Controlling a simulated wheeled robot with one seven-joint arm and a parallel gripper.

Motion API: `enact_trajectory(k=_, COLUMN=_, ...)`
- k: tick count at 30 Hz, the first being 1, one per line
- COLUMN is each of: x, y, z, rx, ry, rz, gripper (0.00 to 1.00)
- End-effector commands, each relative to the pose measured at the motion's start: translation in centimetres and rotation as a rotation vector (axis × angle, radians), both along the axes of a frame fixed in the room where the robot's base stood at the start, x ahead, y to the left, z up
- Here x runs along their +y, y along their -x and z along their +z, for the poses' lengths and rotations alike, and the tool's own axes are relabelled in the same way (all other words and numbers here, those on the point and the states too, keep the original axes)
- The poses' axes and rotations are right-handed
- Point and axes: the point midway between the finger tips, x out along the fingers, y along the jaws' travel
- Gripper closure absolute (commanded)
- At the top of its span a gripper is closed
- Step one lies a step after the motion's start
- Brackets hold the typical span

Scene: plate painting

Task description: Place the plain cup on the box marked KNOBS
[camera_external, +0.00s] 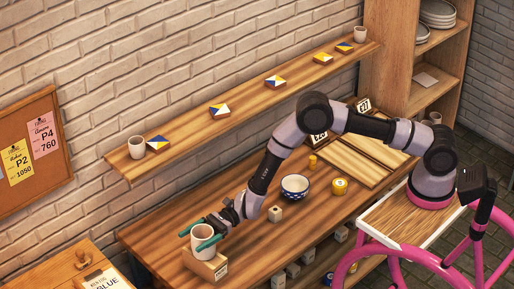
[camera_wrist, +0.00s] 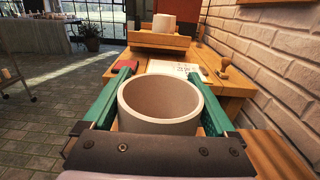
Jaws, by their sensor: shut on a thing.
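My gripper (camera_external: 202,236) has its green fingers shut on the plain white cup (camera_external: 203,249), one on each side of it. The cup is upright above a small wooden box (camera_external: 193,264) with a white label (camera_external: 221,270) at the near left end of the table. The label's lettering is too small to read. I cannot tell whether the cup's base touches the box. In the wrist view the cup (camera_wrist: 160,122) is empty, with its open rim between the two fingers of my gripper (camera_wrist: 158,80); the box is mostly hidden there.
The wall shelf (camera_external: 185,156) holds cups and tiles. In the wrist view another white cup (camera_wrist: 164,24) stands ahead on a wooden ledge.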

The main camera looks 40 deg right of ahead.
Motion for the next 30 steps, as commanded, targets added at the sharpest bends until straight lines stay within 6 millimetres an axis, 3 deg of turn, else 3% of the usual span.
enact_trajectory(k=1, x=0.0, y=0.0, z=-0.2, rx=0.001, ry=-0.001, rz=0.000, gripper=0.84)
enact_trajectory(k=2, x=0.0, y=0.0, z=-0.2, rx=0.000, ry=0.000, rz=0.000, gripper=0.01)
enact_trajectory(k=11, x=0.0, y=0.0, z=0.1, rx=0.000, ry=0.000, rz=0.000, gripper=0.00)
enact_trajectory(k=14, x=-0.9, y=-0.2, z=0.1, rx=0.000, ry=0.001, rz=-0.002, gripper=0.00)
enact_trajectory(k=24, x=-8.0, y=-0.1, z=0.1, rx=0.003, ry=0.001, rz=-0.004, gripper=0.00)
enact_trajectory(k=30, x=-11.0, y=-0.1, z=0.1, rx=0.001, ry=0.000, rz=-0.002, gripper=0.00)
